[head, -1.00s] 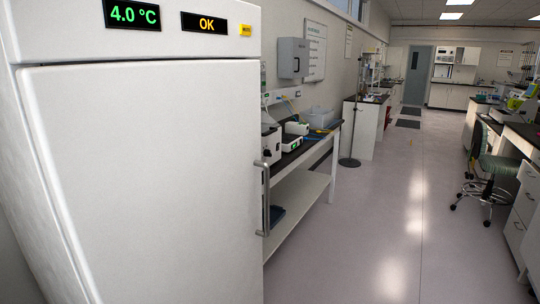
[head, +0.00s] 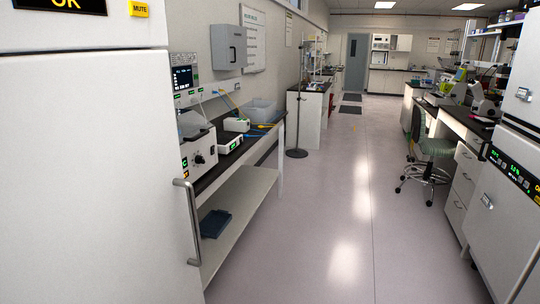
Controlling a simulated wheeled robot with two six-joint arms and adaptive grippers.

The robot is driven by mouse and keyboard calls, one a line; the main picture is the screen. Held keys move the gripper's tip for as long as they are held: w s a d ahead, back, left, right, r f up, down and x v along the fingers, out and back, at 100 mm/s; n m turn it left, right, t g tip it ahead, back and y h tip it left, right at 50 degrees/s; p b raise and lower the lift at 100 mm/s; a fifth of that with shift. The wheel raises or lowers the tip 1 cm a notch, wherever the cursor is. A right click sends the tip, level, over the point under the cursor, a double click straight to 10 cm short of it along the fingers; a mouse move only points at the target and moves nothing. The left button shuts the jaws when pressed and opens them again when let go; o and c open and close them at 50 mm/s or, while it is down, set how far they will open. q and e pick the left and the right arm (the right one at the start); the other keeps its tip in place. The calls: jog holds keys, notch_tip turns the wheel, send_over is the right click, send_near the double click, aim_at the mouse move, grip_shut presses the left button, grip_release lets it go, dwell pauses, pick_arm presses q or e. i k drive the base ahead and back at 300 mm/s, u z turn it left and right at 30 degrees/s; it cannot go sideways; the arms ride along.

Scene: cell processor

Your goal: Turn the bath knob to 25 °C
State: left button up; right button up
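A white benchtop unit (head: 198,150) stands at the near end of the dark-topped bench on the left, just past the white refrigerator. A dark round knob (head: 199,159) shows on its front. It looks like the bath, but I cannot read any label or knob setting. A small green-lit display (head: 185,168) shows at its left edge, too small to read. Part of the unit is hidden behind the refrigerator. Neither of my grippers is in view.
The white refrigerator (head: 90,170) with its vertical handle (head: 190,222) fills the near left. Floor (head: 320,230) is clear down the aisle. A stool (head: 428,172) and white cabinets (head: 505,220) stand at right. A blue item (head: 215,223) lies on the bench's lower shelf (head: 238,215).

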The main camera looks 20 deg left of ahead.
aim_at(198, 160)
jog(key=z, duration=0.4)
jog(key=i, duration=2.05)
jog(key=u, duration=0.8)
